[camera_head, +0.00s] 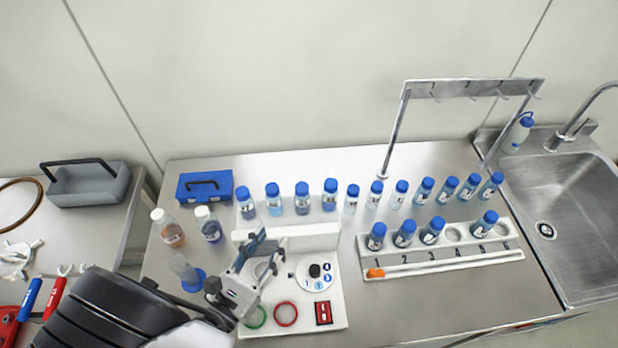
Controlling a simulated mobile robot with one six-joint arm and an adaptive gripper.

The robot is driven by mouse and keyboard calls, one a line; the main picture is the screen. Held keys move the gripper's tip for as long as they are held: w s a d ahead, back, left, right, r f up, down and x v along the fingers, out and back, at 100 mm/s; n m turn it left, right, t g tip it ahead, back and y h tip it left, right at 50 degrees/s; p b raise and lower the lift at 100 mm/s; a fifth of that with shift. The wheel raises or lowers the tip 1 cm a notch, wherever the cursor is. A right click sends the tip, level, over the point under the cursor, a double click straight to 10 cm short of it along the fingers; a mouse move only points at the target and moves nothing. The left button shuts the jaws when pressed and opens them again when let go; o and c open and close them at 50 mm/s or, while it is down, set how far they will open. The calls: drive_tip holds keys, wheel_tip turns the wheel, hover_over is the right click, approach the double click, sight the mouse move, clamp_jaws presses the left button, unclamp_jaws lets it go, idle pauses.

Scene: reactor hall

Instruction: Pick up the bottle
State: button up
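More dark blue-capped bottles, such as one (376,238), stand in a white numbered rack (440,265), in slots 1, 2, 3 and 5. Two white-capped bottles, one amber (172,232) and one dark blue (210,228), stand at the left. Which bottle is meant cannot be told. My gripper (270,240) is open and seems empty, over the white device (325,265), in front of the back-row bottles.
The device has a black knob, green and red rings and a red switch (323,313). A blue toolbox (205,186) stands behind the white-capped bottles. A metal hook frame (395,135) rises behind the racks. A sink (565,215) is at right.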

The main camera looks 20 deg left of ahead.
sight(299, 193)
drive_tip(key=shift+y, duration=0.3)
drive_tip(key=w, duration=1.1)
drive_tip(key=w+b, duration=0.1)
drive_tip(key=w, duration=0.5)
drive_tip(key=shift+d+f, duration=0.15)
drive_tip(key=shift+f, duration=0.15)
drive_tip(key=shift+c, duration=0.3)
drive_tip(key=c, duration=0.6)
